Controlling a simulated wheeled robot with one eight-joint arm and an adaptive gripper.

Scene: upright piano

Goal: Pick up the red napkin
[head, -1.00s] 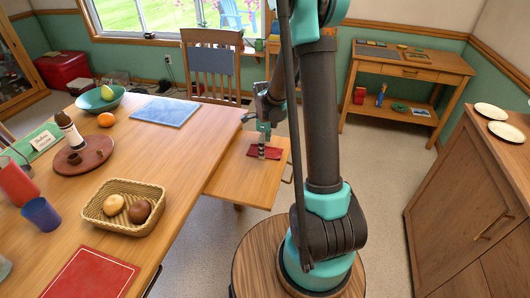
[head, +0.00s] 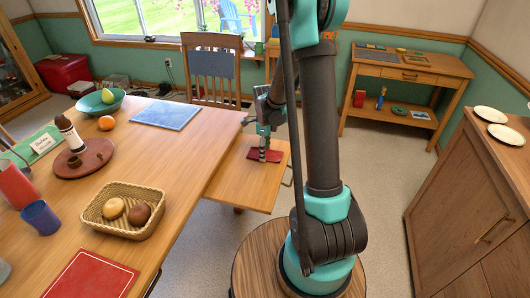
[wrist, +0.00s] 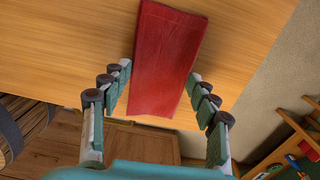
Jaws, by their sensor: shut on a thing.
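The red napkin (head: 276,156) lies on the lower wooden board beside the dining table in the head view, partly hidden by my gripper (head: 263,155). My gripper points down at it from above. In the wrist view the napkin (wrist: 165,50) is a long red strip between the two fingers of my gripper (wrist: 159,74). The fingertips are at its left and right edges, shut on it. Its near end reaches back between the fingers, past the board's edge in the picture. Whether any of it is off the board I cannot tell.
The lower board (head: 236,182) adjoins the dining table (head: 180,150). On the table are a wicker basket (head: 123,225) with two round items, a red mat (head: 92,275) and a blue mat (head: 166,113). A chair (head: 212,70) stands behind; a cabinet (head: 470,200) is at right.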

